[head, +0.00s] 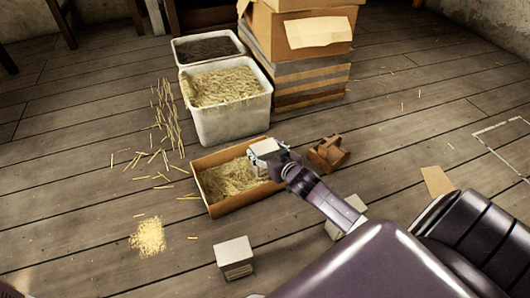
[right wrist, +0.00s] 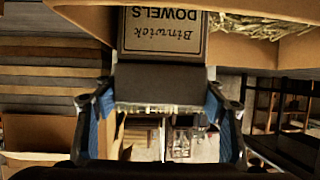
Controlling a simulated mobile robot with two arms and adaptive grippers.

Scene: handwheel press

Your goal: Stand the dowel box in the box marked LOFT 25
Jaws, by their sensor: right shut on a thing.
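The dowel box (right wrist: 163,35) is a small carton whose label reads "Binwick DOWELS", upside down in the right wrist view. My right gripper (head: 271,155) is shut on it, with blue-padded fingers either side of it in the right wrist view. In the head view the pale dowel box (head: 264,146) is at the back right end of a low open cardboard box (head: 216,207) with straw inside. I cannot tell whether it touches the straw. No LOFT 25 marking is readable. My left gripper is not in view.
A similar pale box (head: 235,252) stands on the floor in front, and another (head: 335,233) is partly behind my arm. A brown wooden piece (head: 328,153) lies right of the open box. A straw-filled white bin (head: 235,122) and stacked cartons (head: 300,60) stand behind.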

